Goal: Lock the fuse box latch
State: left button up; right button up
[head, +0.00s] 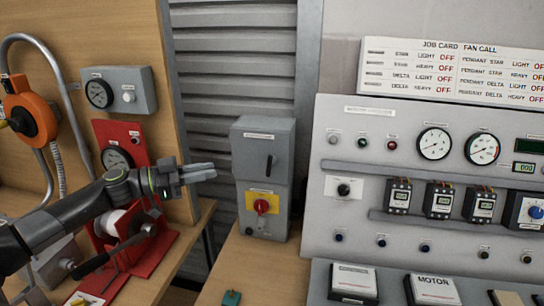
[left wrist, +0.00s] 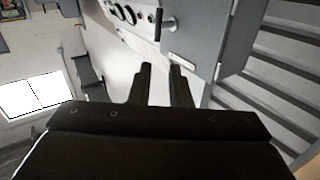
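The grey fuse box (head: 250,150) stands upright on the bench at centre, its upper door looking closed. Its black latch handle (head: 269,165) points roughly up and down on the door. My left gripper (head: 212,171) is left of the box, fingers pointing right toward it, apart from the latch. In the left wrist view, its two fingers (left wrist: 160,85) have a gap with nothing held between them. That view also shows the fuse box (left wrist: 198,42), tilted, with the dark handle (left wrist: 158,24) beyond the fingertips. My right gripper is not in view.
A red knob on a yellow plate (head: 250,199) sits below the latch. A meter panel (head: 330,240) stands close on the right. A red stand (head: 106,134) and an orange reel (head: 35,108) are at left. Bare bench (head: 260,270) lies in front of the box.

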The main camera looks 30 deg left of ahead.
aim_at(270, 159)
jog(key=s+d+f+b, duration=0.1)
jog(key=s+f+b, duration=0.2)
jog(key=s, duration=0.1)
pick_arm(q)
jog(key=shift+p+x, duration=3.85)
jog(key=shift+x, duration=4.55)
jog(key=shift+s+d, duration=0.15)
jog(key=shift+d, duration=0.05)
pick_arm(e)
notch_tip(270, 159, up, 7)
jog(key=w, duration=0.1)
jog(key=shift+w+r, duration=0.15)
pick_arm(q)
grip_shut()
